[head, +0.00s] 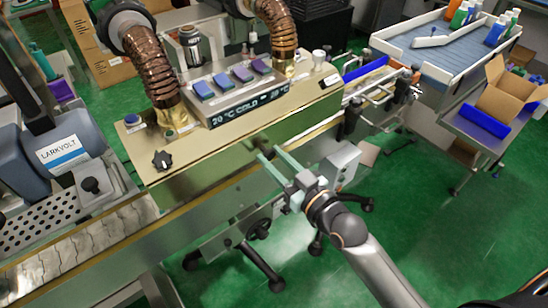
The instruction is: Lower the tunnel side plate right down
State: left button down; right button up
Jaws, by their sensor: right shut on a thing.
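The tunnel (205,135) is a long brass-coloured housing with a "20 °C COLD" display on its front edge. Its side plate (305,118) is the olive-gold panel on the near side, below the display. My right gripper (271,157) reaches in from the lower right, and its pale green fingers are shut on the side plate near its lower edge. The fingers hide a little of the plate. The exact gap under the plate is hard to tell. My left gripper is not in view.
A conveyor (80,250) runs through the tunnel and out to the upper right. Two ribbed copper ducts (150,65) rise from the tunnel top. A grey box (342,165) stands below the conveyor. A cardboard box (500,95) sits on a right-hand table. Green floor is open at lower right.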

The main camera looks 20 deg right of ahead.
grip_shut()
dwell(0.8)
